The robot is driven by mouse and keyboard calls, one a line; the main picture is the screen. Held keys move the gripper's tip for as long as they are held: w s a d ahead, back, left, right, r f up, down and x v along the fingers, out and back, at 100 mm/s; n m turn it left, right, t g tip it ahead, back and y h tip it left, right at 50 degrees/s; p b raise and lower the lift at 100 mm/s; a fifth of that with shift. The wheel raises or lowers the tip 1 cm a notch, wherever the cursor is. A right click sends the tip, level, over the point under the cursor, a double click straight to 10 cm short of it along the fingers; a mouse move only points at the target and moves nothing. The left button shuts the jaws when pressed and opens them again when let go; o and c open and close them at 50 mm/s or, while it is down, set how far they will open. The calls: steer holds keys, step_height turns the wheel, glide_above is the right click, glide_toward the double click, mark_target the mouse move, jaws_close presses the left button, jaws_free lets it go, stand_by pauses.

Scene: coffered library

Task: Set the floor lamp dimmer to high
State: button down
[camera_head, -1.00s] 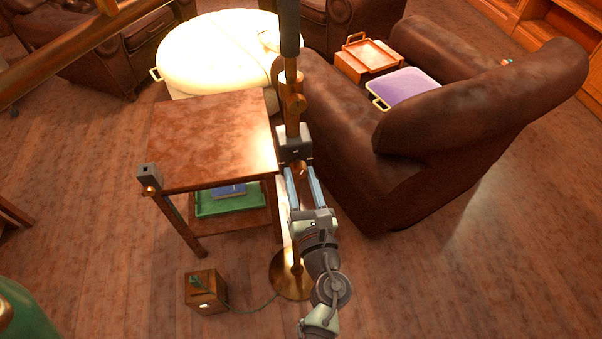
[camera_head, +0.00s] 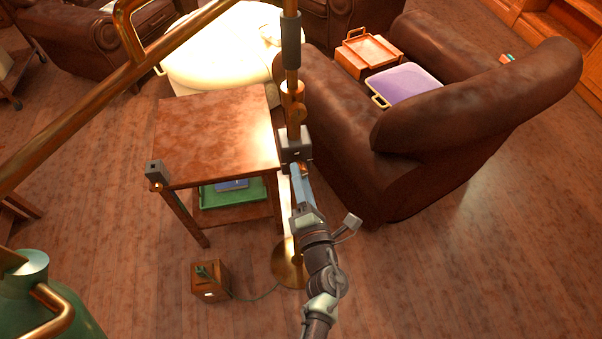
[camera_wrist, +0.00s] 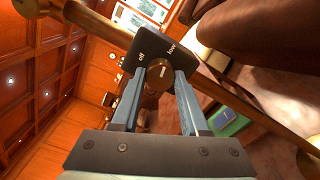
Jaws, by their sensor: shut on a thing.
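The floor lamp's brass pole (camera_head: 292,75) stands between the side table and the leather armchair, on a round brass base (camera_head: 288,268). A dark dimmer box (camera_head: 296,146) sits on the pole. In the wrist view the box (camera_wrist: 140,42) shows the labels "off" and "low"; no "high" label is readable. A round brown knob (camera_wrist: 155,84) with a short white mark projects from its face. My gripper (camera_wrist: 159,78) is shut on the knob, one blue finger on each side. In the head view my gripper (camera_head: 300,174) reaches the box from below, fingers nearly edge-on.
The side table (camera_head: 215,130) is close on the left, with a green tray (camera_head: 240,192) on its lower shelf. The armchair (camera_head: 400,140) is close on the right. A wooden box (camera_head: 210,281) with a cord lies on the floor. Floor at lower right is clear.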

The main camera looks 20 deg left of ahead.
steer(key=n+p, duration=0.9)
steer(key=n, duration=2.4)
steer(key=shift+d+p, duration=0.15)
steer(key=shift+p, duration=0.2)
stand_by(0.6)
steer(key=shift+c, duration=2.1)
jaws_free()
